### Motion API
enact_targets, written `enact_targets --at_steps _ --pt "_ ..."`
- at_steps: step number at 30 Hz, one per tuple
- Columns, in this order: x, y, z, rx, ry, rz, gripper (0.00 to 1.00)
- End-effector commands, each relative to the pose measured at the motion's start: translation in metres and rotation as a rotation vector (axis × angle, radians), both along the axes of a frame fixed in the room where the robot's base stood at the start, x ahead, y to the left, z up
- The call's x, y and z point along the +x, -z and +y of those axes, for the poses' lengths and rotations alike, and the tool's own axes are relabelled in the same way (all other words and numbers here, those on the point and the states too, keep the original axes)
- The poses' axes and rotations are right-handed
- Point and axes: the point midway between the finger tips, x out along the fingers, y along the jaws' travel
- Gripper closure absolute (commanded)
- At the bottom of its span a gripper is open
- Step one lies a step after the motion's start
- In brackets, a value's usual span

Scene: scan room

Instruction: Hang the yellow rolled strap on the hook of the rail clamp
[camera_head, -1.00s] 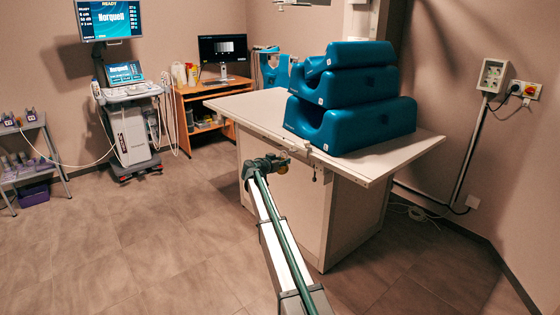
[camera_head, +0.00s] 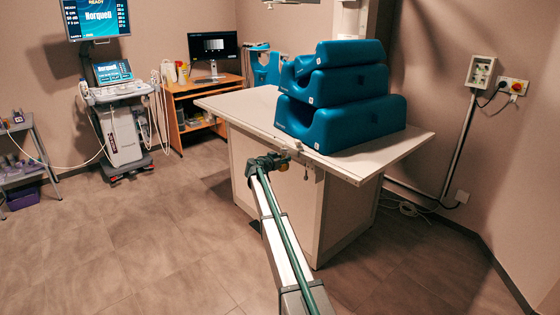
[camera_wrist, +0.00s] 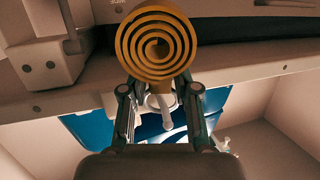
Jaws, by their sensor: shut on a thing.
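The yellow rolled strap (camera_wrist: 154,42) shows in the wrist view as a flat spiral, end-on, at the fingertips. My gripper (camera_wrist: 158,88) is shut on it, one finger to each side below the roll. In the head view my gripper (camera_head: 284,158) is small and dark, at the near edge of the table, left of the rail fittings. A pale block with a pin, which looks like the rail clamp (camera_wrist: 42,66), is on the rail at the left of the wrist view, apart from the strap. I cannot clearly make out its hook.
The pale table (camera_head: 240,107) carries stacked blue cushions (camera_head: 345,125). A long rail (camera_wrist: 245,82) crosses the wrist view behind the strap. A desk with a monitor (camera_head: 213,46) and a medical cart (camera_head: 122,135) stand back left. The floor left of my arm is clear.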

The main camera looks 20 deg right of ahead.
Motion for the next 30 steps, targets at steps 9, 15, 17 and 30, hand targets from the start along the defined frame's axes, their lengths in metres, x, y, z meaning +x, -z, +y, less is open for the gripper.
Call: enact_targets --at_steps 9,15,17,30 --pt "0.0012 0.0068 -0.0025 0.001 -0.003 -0.001 1.00" --pt "0.0011 0.0081 -0.0029 0.002 -0.003 -0.001 1.00" --pt "0.0011 0.0082 -0.0029 0.003 -0.003 0.000 1.00" --pt "0.0007 0.0098 -0.0023 0.005 -0.003 0.001 1.00"
